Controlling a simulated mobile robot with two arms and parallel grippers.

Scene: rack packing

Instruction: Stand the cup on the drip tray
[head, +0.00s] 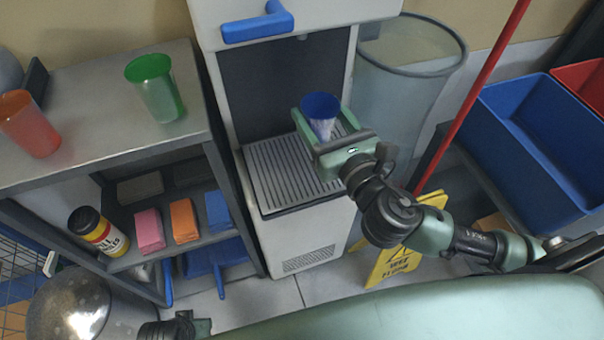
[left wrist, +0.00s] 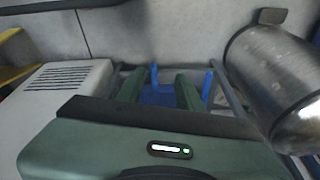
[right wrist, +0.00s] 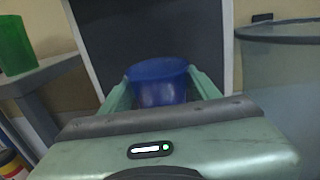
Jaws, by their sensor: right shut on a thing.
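The blue cup (head: 321,106) is upright between the fingers of my right gripper (head: 322,122). That gripper is shut on it, and the cup also shows in the right wrist view (right wrist: 158,84). The cup appears over the back right part of the grey slatted drip tray (head: 275,175) of the dispenser. The gripper hides the cup's base, so I cannot tell whether it touches the tray. My left gripper shows only partly at the bottom edge of the head view. In the left wrist view my left gripper (left wrist: 158,88) is open, its fingers apart and empty.
The white dispenser has a blue handle (head: 258,24) above the tray. A shelf at left holds a green cup (head: 155,88) and an orange cup (head: 30,123). A clear bin (head: 405,90), yellow floor sign (head: 385,268) and red pole (head: 470,100) stand to the right.

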